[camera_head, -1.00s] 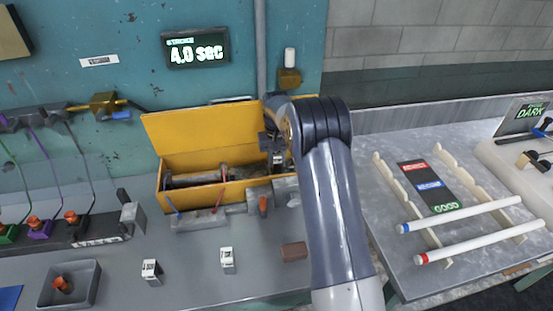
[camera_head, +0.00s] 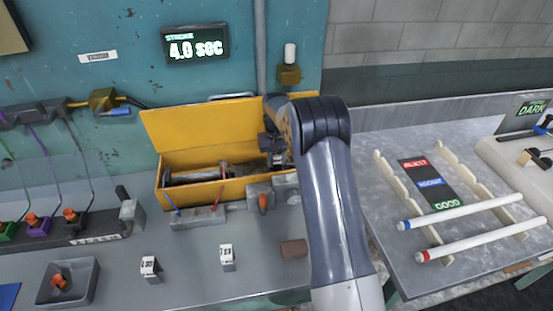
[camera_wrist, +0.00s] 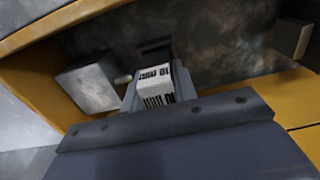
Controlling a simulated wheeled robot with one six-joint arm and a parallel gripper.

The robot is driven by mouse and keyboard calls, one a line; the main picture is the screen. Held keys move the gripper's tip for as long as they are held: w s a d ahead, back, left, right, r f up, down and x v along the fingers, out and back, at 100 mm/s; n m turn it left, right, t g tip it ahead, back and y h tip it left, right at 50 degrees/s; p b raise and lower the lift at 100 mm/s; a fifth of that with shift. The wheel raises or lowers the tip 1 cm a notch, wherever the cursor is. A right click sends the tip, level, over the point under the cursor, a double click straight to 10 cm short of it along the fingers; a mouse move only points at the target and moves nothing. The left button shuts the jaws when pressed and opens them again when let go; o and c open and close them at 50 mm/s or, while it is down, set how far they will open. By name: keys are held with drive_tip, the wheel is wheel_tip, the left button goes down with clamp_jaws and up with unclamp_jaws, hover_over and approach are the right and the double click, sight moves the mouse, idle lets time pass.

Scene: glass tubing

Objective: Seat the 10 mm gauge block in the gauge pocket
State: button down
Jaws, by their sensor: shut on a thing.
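A white block with black lettering that includes a 10 (camera_wrist: 155,88) sits between the jaws of my gripper (camera_wrist: 152,80) in the wrist view. My gripper is shut on it. In the head view my gripper (camera_head: 275,150) is at the right end of the open yellow box (camera_head: 205,190), and my arm hides part of that area; the block cannot be made out there. I cannot tell which spot is the gauge pocket.
A grey tray (camera_head: 68,284) is at the left. A grey block (camera_wrist: 88,88) is beside my gripper in the wrist view.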

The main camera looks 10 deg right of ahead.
drive_tip(key=shift+f+b, duration=0.3)
drive_tip(key=shift+f, duration=0.25)
drive_tip(key=c, duration=1.1)
unclamp_jaws()
drive_tip(key=shift+o, duration=0.2)
wheel_tip(320, 180, up, 11)
drive_tip(key=shift+f+b, duration=0.1)
drive_tip(key=shift+b, duration=0.55)
